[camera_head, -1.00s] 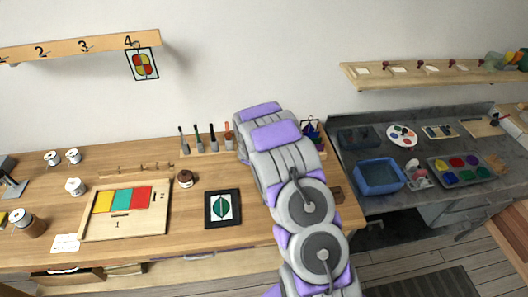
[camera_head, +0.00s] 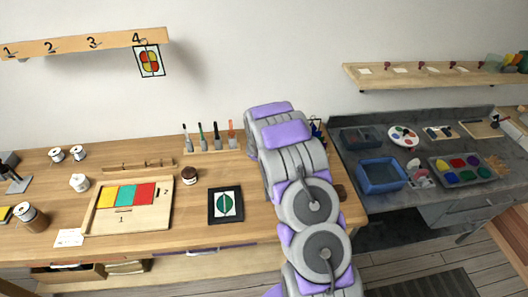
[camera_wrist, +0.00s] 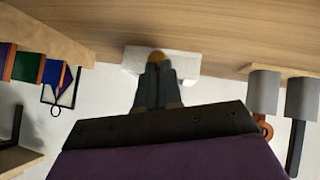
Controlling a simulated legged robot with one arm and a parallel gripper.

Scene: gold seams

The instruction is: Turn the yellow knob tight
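The yellow knob (camera_wrist: 158,57) shows at my fingertips in the wrist view, in front of a white block (camera_wrist: 190,64) at the edge of a wooden surface. My gripper (camera_wrist: 158,70) has its two dark fingers close together, with the knob at their tips; they appear shut on it, though the fingers partly hide the contact. In the head view my arm hides the gripper and the knob.
The wooden bench (camera_head: 255,215) holds a tray of coloured panels (camera_head: 160,222), a dark-framed leaf picture (camera_head: 226,205), a small brown jar (camera_head: 190,175) and upright tools (camera_head: 216,135). A grey sink counter (camera_head: 400,200) with a blue basin (camera_head: 381,176) stands right.

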